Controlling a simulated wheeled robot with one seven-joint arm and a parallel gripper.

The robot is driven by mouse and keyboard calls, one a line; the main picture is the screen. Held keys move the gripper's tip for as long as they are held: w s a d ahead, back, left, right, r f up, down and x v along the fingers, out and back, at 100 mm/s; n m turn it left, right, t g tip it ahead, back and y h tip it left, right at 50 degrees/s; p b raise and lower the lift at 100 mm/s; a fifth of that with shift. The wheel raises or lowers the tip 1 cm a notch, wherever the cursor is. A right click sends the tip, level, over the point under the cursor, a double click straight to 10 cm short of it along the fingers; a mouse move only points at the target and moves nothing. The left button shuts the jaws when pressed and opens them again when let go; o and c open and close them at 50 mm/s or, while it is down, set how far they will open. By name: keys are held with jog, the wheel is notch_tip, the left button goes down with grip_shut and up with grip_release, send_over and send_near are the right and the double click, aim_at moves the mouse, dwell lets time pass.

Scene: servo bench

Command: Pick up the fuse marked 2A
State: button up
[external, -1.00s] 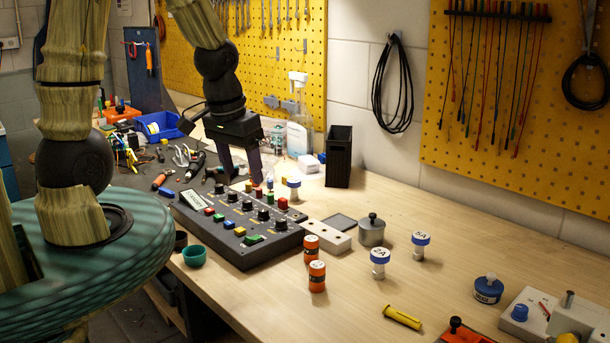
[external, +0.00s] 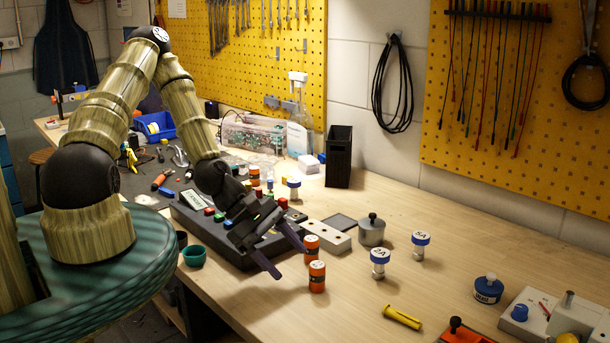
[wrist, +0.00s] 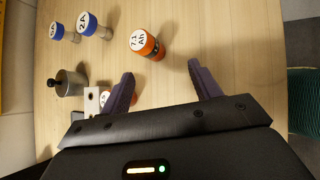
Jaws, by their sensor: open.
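The fuse marked 2A (external: 379,261) stands upright on the bench, a white body with a blue-rimmed cap. In the wrist view the 2A fuse (wrist: 91,25) is at the upper left. The similar fuse marked 5A (external: 420,244) stands behind and to its right; in the wrist view a second blue-rimmed fuse (wrist: 62,32) is left of the 2A one, its label hard to read. My gripper (external: 284,258) is open and empty, left of the 2A fuse and close to two orange cylinders. Its fingers (wrist: 165,88) straddle bare bench in the wrist view.
Orange cylinders (external: 317,276) stand between my gripper and the 2A fuse; one reads 7.1 Ah (wrist: 146,44) in the wrist view. A grey lidded pot (external: 371,232), a white block (external: 328,236) and a yellow cylinder (external: 402,317) are nearby. A control box (external: 215,238) lies under my arm.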

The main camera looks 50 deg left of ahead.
jog(key=w+r+n+t+h, duration=0.2)
jog(key=w+r+n+t, duration=0.2)
jog(key=n, duration=0.3)
jog(key=shift+w+n+t+b, duration=0.35)
jog(key=shift+w+n+t, duration=0.05)
jog(key=shift+w+t, duration=0.15)
jog(key=shift+f, duration=0.15)
send_near(380, 256)
jog(key=w+f, duration=0.1)
jog(key=w+d+f, duration=0.1)
jog(key=w+f, duration=0.1)
jog(key=shift+w+d+f, duration=0.15)
jog(key=shift+w+d, duration=0.1)
jog(key=shift+d, duration=0.1)
jog(key=shift+w+d+f, duration=0.15)
jog(key=shift+d, duration=0.05)
jog(key=shift+p, duration=0.3)
